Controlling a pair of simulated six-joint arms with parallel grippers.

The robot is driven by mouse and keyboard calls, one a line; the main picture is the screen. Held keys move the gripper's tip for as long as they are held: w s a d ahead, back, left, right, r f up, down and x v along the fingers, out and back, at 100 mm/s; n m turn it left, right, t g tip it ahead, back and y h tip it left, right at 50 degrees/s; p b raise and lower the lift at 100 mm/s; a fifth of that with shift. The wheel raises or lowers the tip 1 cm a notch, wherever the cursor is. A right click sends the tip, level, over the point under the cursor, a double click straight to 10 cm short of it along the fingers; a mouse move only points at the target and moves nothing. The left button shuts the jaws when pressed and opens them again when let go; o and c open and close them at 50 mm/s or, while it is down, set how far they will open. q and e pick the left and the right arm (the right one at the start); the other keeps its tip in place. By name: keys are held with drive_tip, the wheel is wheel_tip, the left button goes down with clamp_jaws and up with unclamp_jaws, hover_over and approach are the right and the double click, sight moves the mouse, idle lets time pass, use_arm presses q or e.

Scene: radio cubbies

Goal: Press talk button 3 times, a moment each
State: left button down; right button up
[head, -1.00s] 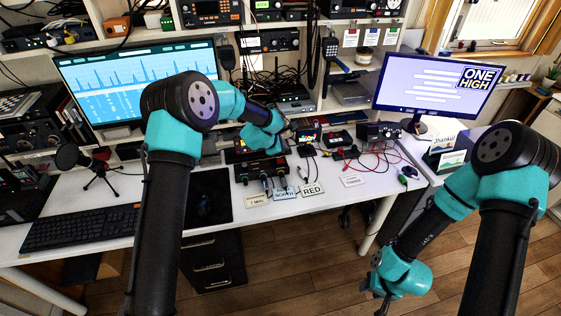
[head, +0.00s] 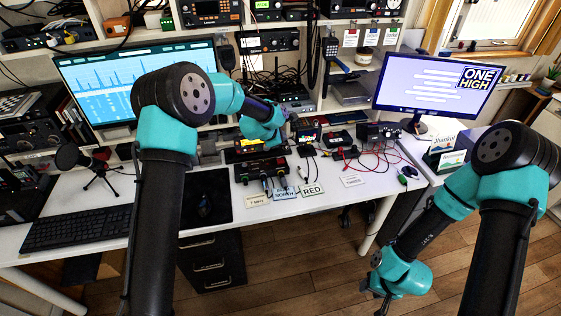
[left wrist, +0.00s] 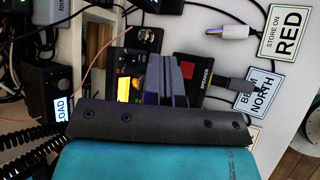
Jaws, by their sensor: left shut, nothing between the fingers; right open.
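My left gripper (left wrist: 164,62) shows in the left wrist view with its dark fingers together and nothing between them. It hangs over a black unit with a lit yellow display (left wrist: 124,90). A small black box with a round knob or button (left wrist: 146,36) stands beyond the fingertips, apart from them in the picture. I cannot tell which part is the talk button; the fingers and gripper body hide some of the gear. In the head view the left wrist is over the desk's back middle. My right gripper (head: 383,292) is open and empty, low in front of the desk.
A black box with red trim (head: 262,166) and cables stands at the desk's middle. Cards reading RED (head: 312,190) and NORTH (head: 285,194) lie in front. A keyboard (head: 82,227) and microphone (head: 96,162) are left. Two monitors stand behind. Loose cables lie right of the middle.

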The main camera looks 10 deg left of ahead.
sight(281, 161)
use_arm(q)
drive_tip(key=shift+f, duration=0.1)
idle(0.3)
drive_tip(key=shift+f, duration=4.3)
drive_tip(key=shift+f, duration=0.1)
drive_tip(key=shift+f, duration=0.3)
drive_tip(key=shift+f, duration=0.4)
drive_tip(key=shift+r, duration=0.8)
drive_tip(key=shift+r, duration=2.55)
